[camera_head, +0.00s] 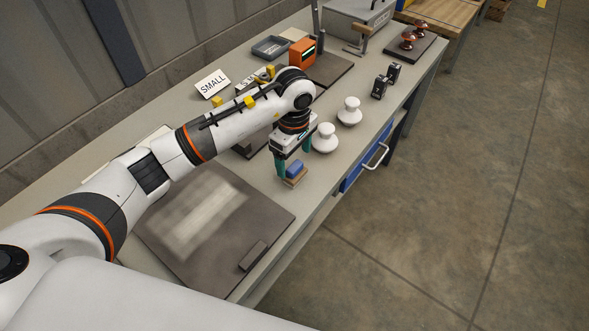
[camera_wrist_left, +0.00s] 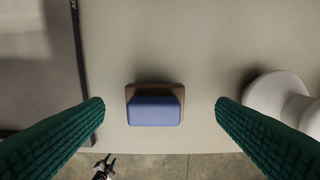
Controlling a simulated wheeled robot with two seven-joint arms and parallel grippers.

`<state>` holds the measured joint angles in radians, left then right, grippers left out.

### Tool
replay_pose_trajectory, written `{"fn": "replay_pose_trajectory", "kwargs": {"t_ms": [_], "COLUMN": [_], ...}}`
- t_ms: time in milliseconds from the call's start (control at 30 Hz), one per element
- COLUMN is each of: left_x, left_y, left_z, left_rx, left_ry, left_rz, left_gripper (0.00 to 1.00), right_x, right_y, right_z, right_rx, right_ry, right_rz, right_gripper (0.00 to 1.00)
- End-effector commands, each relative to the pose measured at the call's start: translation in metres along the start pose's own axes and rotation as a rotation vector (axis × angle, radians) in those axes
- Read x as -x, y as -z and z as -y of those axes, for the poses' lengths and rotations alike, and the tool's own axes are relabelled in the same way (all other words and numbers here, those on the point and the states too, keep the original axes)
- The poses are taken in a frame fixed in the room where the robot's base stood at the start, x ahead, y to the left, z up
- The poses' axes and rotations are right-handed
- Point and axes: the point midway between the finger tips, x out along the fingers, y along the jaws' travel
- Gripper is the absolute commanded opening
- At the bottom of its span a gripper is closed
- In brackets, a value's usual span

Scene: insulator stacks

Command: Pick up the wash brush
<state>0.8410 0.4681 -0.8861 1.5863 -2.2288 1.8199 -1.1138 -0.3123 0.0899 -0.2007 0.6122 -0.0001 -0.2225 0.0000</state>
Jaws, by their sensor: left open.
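The wash brush (camera_head: 295,171) is a small block with a blue top and a brown base. It lies on the grey workbench near its front edge. In the left wrist view the brush (camera_wrist_left: 154,106) sits centred between two green fingers. My left gripper (camera_head: 294,166) points down at the brush from above. Its fingers (camera_wrist_left: 160,104) are wide apart, one on each side of the brush, with clear gaps and no contact.
White insulators (camera_head: 325,138) stand just right of the gripper. A dark mat (camera_head: 270,205) lies to the left. An orange device (camera_head: 302,52), a SMALL sign (camera_head: 212,84) and black clamps (camera_head: 379,87) are farther back. The bench's front edge is close to the brush.

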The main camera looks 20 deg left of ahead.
Motion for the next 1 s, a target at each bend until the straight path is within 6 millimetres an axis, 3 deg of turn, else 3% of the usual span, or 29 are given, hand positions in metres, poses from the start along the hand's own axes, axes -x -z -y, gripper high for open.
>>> {"fn": "replay_pose_trajectory", "kwargs": {"t_ms": [100, 200, 367, 600, 900, 1000], "left_x": [-0.014, -0.03, -0.047, -0.049, -0.049, -0.049], "left_y": [0.005, 0.007, 0.006, 0.006, 0.006, 0.006], "left_z": [-0.004, -0.006, -0.005, -0.004, -0.004, -0.004], "left_rx": [-0.001, 0.001, 0.001, -0.001, -0.001, -0.001], "left_ry": [-0.007, -0.007, -0.003, -0.001, -0.001, -0.001], "left_rz": [-0.004, -0.003, -0.002, -0.001, -0.001, -0.001], "left_gripper": [0.8, 0.8, 0.8, 0.8, 0.33, 0.27], "right_x": [0.012, 0.018, 0.02, 0.019, 0.019, 0.019], "right_y": [-0.02, -0.029, -0.026, -0.017, -0.015, -0.015], "right_z": [0.0, -0.002, -0.009, -0.011, -0.005, -0.004], "right_rx": [-0.002, -0.005, -0.008, -0.008, -0.005, -0.005], "right_ry": [0.0, -0.003, -0.011, -0.013, -0.007, -0.005], "right_rz": [0.03, 0.043, 0.039, 0.024, 0.021, 0.021], "right_gripper": [0.36, 0.36, 0.36, 0.36, 0.36, 0.36]}}
